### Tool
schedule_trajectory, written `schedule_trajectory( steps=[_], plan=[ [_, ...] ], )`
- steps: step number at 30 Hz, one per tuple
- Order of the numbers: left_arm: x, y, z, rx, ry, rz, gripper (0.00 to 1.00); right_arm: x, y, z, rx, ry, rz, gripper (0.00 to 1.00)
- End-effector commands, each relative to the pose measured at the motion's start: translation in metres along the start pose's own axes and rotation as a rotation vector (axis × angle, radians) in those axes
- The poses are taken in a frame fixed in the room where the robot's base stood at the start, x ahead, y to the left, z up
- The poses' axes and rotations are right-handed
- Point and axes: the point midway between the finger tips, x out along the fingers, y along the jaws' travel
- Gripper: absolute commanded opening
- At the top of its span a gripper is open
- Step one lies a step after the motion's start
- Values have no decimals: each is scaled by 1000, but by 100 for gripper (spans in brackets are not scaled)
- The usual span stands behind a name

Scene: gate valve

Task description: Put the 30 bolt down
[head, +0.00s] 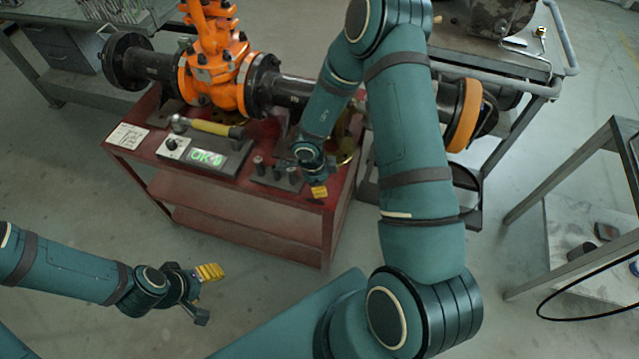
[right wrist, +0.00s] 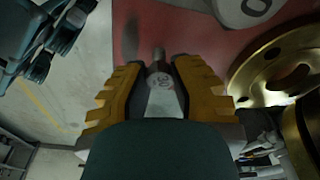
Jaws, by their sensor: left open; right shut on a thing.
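The 30 bolt (right wrist: 160,82) is gripped between the yellow-padded fingers of my right gripper (right wrist: 158,85) in the right wrist view. In the head view my right gripper (head: 318,190) is at the front right edge of the red cart (head: 240,205), beside a dark bolt holder (head: 275,178) with several upright bolts. The bolt itself is not clear there. My left gripper (head: 207,293) is open and empty over the floor at lower left.
An orange gate valve (head: 213,65) with dark pipes spans the cart's back. A hammer (head: 208,127) and a box reading OK-4 (head: 205,156) are on the cart. Brass flange rings (right wrist: 270,65) lie close right in the wrist view. A metal-framed table (head: 580,150) stands right.

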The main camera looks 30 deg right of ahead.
Motion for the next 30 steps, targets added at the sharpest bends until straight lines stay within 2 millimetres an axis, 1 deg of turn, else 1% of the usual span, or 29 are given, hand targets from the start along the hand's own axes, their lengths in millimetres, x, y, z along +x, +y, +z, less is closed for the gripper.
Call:
schedule_trajectory(
  steps=[1,2,3,11,14,17,20,24,30],
  plan=[
    [0,0,0,0,0,0,61,0,0,0,0,0,0,34],
    [0,0,0,0,0,0,61,0,0,0,0,0,0,45],
    [0,0,0,0,0,0,61,0,0,0,0,0,0,47],
    [0,0,0,0,0,0,61,0,0,0,1,0,0,47],
    [-1,0,0,0,0,0,61,-4,0,-1,1,-1,-1,47],
    [-7,2,0,-1,-3,0,61,-18,-1,-1,2,-2,-2,47],
    [-15,6,1,-1,-6,0,61,-37,0,-1,2,-2,-1,47],
    [-27,10,2,-2,-12,1,61,-68,-1,-1,3,-3,-2,47],
    [-40,15,2,-4,-14,0,61,-103,0,-1,1,-1,-1,47]
  ],
)
